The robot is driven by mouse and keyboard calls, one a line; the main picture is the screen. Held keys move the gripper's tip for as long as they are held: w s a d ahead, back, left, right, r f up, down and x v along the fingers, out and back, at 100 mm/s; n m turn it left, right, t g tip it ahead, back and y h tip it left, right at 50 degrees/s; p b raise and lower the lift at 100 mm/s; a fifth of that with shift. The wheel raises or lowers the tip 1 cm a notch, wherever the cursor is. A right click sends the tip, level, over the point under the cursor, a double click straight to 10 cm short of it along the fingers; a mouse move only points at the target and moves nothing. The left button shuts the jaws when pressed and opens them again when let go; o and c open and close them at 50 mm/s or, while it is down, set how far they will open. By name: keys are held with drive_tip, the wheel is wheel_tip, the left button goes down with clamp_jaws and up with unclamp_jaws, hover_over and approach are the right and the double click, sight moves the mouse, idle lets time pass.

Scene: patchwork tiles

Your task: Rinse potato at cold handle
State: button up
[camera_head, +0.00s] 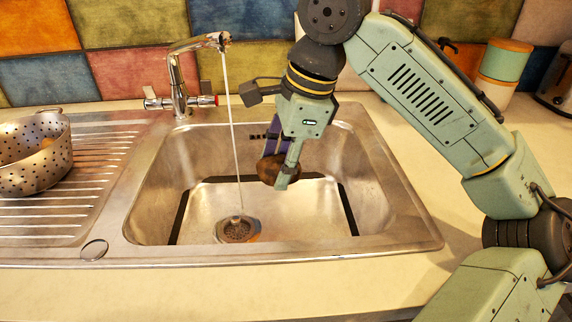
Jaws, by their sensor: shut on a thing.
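My gripper (280,160) hangs over the sink (310,215), fingers pointing down, shut on a brown potato (268,170). The fingers cover part of the potato. The chrome faucet (181,75) stands behind the sink, and a thin stream of water (232,140) runs from its spout to the drain (238,230). The potato is to the right of the stream, apart from it in this view.
A metal colander (35,155) stands on the ribbed drainboard (105,165) at the left. A green and tan canister (500,68) and a toaster (556,75) stand at the back right. The front counter (200,290) is clear.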

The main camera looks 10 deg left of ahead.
drive_tip(key=w+a+f, duration=0.1)
drive_tip(key=w+a, duration=0.5)
drive_tip(key=w, duration=0.1)
drive_tip(key=shift+w+a+f, duration=0.15)
drive_tip(key=shift+a+f, duration=0.2)
drive_tip(key=shift+a, duration=0.05)
drive_tip(key=shift+w+a+f+p, duration=0.2)
drive_tip(key=shift+w+a+p, duration=0.05)
drive_tip(key=shift+w+a, duration=0.25)
drive_tip(key=shift+w+a+f+p, duration=0.25)
drive_tip(key=shift+w+a, duration=0.15)
drive_tip(key=shift+w, duration=0.1)
drive_tip(key=shift+c, duration=0.2)
drive_tip(key=shift+w+d+r, duration=0.1)
drive_tip(key=shift+w+d, duration=0.05)
drive_tip(key=shift+w+d+p, duration=0.25)
drive_tip(key=shift+d+p, duration=0.05)
drive_tip(key=shift+p, duration=0.15)
drive_tip(key=shift+s+a, duration=0.1)
drive_tip(key=shift+s+a, duration=0.3)
drive_tip(key=shift+a, duration=0.05)
